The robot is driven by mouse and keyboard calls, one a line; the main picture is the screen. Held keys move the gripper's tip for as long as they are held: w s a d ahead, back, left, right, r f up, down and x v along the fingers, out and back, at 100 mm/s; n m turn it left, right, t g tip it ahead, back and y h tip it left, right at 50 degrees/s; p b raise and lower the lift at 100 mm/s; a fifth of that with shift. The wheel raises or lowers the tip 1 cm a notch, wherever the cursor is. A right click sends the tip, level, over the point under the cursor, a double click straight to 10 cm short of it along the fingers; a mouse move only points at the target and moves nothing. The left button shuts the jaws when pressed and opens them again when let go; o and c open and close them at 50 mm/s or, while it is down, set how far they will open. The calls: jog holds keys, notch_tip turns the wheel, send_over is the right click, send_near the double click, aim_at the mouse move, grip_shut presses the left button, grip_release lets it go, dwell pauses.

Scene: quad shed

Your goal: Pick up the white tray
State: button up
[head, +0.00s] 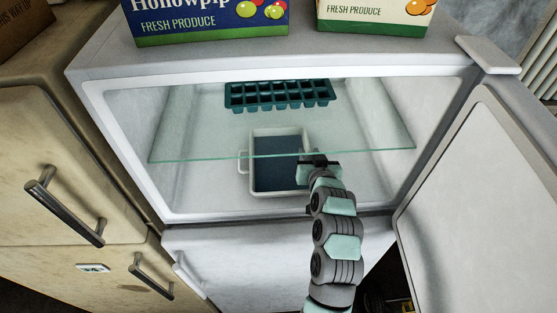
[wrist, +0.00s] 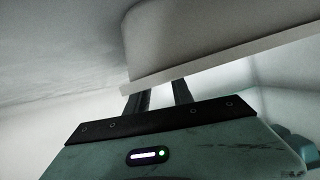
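The white tray (head: 282,192) stands on the floor of the open fridge compartment, below the glass shelf. It has white walls, a dark blue inside and a loop handle at its left end. My gripper (head: 305,162) is at the tray's right end and hides that end in the head view. In the wrist view, the two dark fingers of my gripper (wrist: 160,95) stand apart and reach up to a white edge (wrist: 225,62), likely the tray's. Their tips are hidden behind this edge, so I cannot tell whether they hold anything.
The glass shelf (head: 190,145) spans the compartment above the tray and my gripper. A teal ice cube tray (head: 280,95) lies on it. The fridge door (head: 480,190) is open at right. Two produce boxes (head: 210,25) (head: 375,15) stand on top. Beige cabinets (head: 60,130) are at left.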

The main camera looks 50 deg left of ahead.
jog(key=shift+p+x, duration=0.4)
jog(key=shift+x, duration=1.3)
grip_shut()
